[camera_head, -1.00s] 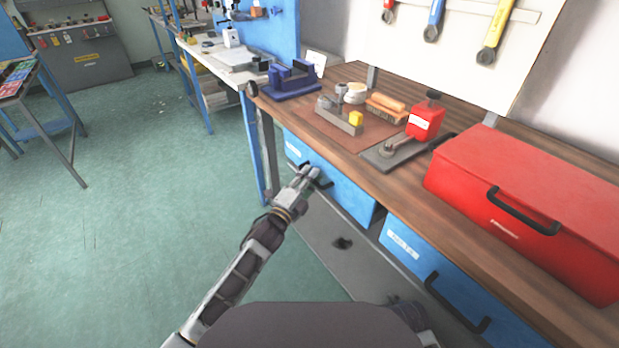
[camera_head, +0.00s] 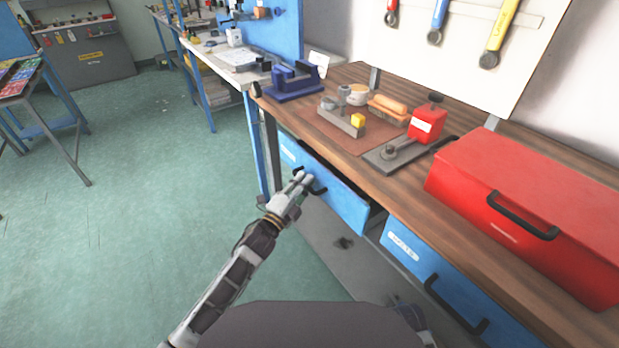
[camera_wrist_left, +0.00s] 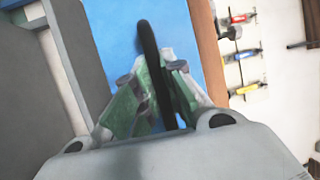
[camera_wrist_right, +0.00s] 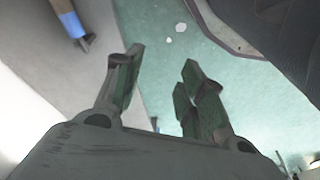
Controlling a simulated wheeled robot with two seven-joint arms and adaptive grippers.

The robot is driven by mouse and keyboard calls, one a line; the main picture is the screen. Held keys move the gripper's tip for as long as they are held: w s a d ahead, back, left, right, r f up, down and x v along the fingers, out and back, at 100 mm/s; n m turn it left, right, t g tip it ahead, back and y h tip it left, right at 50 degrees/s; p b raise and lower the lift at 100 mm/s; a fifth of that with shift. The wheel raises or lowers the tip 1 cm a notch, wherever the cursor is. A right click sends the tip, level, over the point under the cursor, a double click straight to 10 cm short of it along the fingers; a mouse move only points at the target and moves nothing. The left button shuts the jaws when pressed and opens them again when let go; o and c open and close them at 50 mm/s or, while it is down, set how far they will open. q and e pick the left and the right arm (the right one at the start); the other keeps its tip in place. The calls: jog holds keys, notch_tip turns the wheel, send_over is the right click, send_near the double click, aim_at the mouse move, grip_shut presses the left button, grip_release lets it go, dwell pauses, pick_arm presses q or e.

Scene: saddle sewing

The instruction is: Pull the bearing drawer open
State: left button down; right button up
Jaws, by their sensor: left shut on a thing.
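A blue drawer (camera_head: 345,202) with a white label is under the left part of the workbench; its label is too small to read. It stands slightly out from the bench, with a dark gap along its top edge. My left gripper (camera_head: 303,181) is shut on its black handle (camera_head: 318,190). In the left wrist view the fingers (camera_wrist_left: 160,88) close on both sides of the black handle (camera_wrist_left: 148,42), in front of the blue drawer face (camera_wrist_left: 112,28). My right gripper (camera_wrist_right: 160,82) is open and empty above the floor in the right wrist view.
A second blue drawer (camera_head: 411,265) with a black handle (camera_head: 455,305) is shut to the right. On the bench (camera_head: 400,190) are a red toolbox (camera_head: 530,205), a red can (camera_head: 427,124) and a blue vise-like tool (camera_head: 293,84). Green floor (camera_head: 150,220) is open at the left.

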pick_arm(q)
jog(key=s+a+p, duration=0.5)
jog(key=s+a, duration=0.6)
jog(key=a, duration=0.5)
jog(key=shift+s, duration=0.3)
pick_arm(e)
jog(key=s+d+f, duration=0.1)
jog(key=d+f, duration=0.1)
jog(key=f, duration=0.5)
jog(key=s+d+f, duration=0.1)
jog(key=f, duration=0.6)
jog(key=shift+s+d+f+h, duration=0.2)
jog(key=shift+d+h, duration=0.1)
jog(key=shift+d, duration=0.1)
pick_arm(q)
jog(key=shift+f, duration=0.1)
jog(key=c, duration=1.8)
grip_release()
jog(key=shift+o, duration=0.2)
